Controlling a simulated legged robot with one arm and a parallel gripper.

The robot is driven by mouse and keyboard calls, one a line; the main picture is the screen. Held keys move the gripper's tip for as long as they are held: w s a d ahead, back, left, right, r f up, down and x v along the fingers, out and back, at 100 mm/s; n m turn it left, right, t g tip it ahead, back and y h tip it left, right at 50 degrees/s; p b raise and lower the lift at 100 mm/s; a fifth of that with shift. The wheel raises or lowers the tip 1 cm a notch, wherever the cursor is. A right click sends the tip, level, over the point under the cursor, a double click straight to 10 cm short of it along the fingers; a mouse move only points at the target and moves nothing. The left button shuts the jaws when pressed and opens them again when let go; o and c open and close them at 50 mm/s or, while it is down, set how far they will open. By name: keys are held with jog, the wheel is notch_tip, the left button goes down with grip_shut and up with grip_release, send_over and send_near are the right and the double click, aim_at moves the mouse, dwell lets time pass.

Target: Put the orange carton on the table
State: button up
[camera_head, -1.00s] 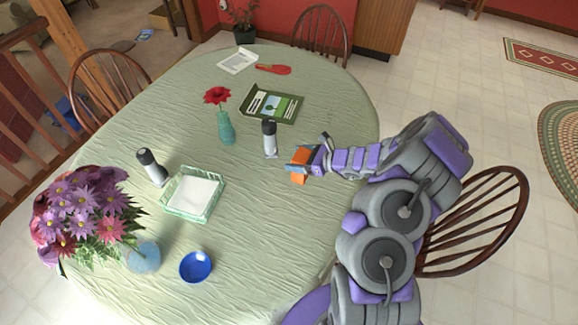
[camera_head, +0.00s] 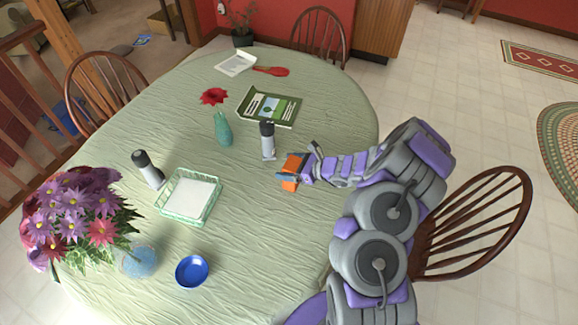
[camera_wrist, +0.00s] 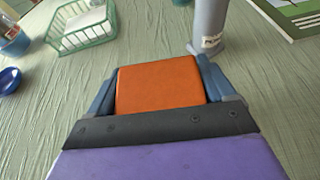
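The orange carton (camera_head: 291,170) is at my gripper (camera_head: 289,176) over the right part of the table (camera_head: 250,230). In the wrist view the orange carton (camera_wrist: 160,84) sits between the two blue-grey fingers of my gripper (camera_wrist: 160,85), which lie along its left and right sides. My gripper is shut on it. The carton is at or just above the green tablecloth; I cannot tell whether it touches the cloth.
A grey shaker (camera_head: 268,140) stands just left of the carton, with a book (camera_head: 270,106) beyond it. A teal vase (camera_head: 223,130), a green basket (camera_head: 190,196), another shaker (camera_head: 148,170), a blue bowl (camera_head: 192,271) and flowers (camera_head: 75,215) are further left. Cloth in front is clear.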

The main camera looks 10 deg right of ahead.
jog(key=shift+o, duration=1.4)
jog(key=shift+r, duration=0.1)
